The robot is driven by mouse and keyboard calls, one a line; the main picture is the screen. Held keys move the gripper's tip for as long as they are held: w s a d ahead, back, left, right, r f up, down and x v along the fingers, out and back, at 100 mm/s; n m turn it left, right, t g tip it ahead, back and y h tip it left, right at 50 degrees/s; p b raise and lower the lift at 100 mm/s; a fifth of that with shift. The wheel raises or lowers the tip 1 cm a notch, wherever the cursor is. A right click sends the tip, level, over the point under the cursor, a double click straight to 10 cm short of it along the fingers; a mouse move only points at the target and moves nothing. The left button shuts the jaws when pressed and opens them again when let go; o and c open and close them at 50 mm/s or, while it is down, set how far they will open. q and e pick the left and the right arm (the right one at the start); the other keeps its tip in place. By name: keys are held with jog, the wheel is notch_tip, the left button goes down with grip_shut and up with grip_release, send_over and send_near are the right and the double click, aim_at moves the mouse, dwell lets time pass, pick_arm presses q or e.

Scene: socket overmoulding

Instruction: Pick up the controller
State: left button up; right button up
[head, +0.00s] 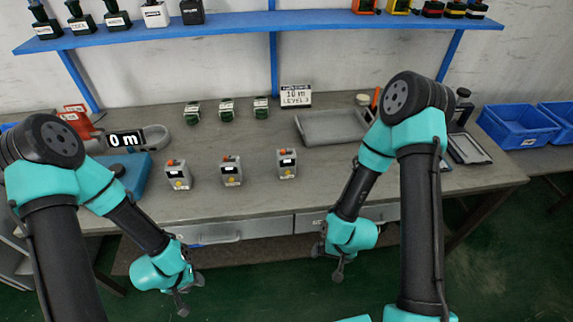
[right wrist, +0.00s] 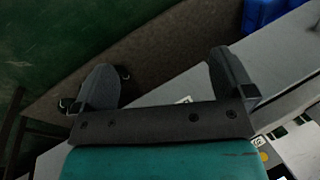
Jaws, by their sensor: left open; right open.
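Three small grey boxes with orange and yellow buttons stand upright in a row near the front of the bench: a left box (head: 179,174), a middle box (head: 231,171) and a right box (head: 287,164). I cannot tell which of them is the controller. My left gripper (head: 189,293) is open and empty in front of the bench, below its front edge in the picture. My right gripper (head: 328,263) is open and empty in front of the drawers; its spread fingers show in the right wrist view (right wrist: 165,82).
Three green-and-black parts (head: 226,112) and a "10 m LEVEL 3" sign (head: 296,96) stand farther back. A grey tray (head: 325,139) lies right of centre. A "0 m" display (head: 126,140) stands left. Blue bins (head: 518,127) are far right. A blue shelf (head: 230,22) spans above.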

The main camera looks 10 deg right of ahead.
jog(key=w+a+r+m+t+h, duration=0.1)
jog(key=w+a+r+m+t, duration=0.15)
jog(key=w+m, duration=0.5)
jog(key=m+t+h, duration=0.3)
jog(key=m+t, duration=0.7)
jog(key=m, duration=1.6)
send_near(288, 167)
jog(key=v, duration=0.5)
jog(key=shift+r+n, duration=0.15)
jog(key=shift+n, duration=0.1)
jog(key=x, duration=1.2)
jog(key=shift+f, duration=0.25)
jog(key=shift+w, duration=0.1)
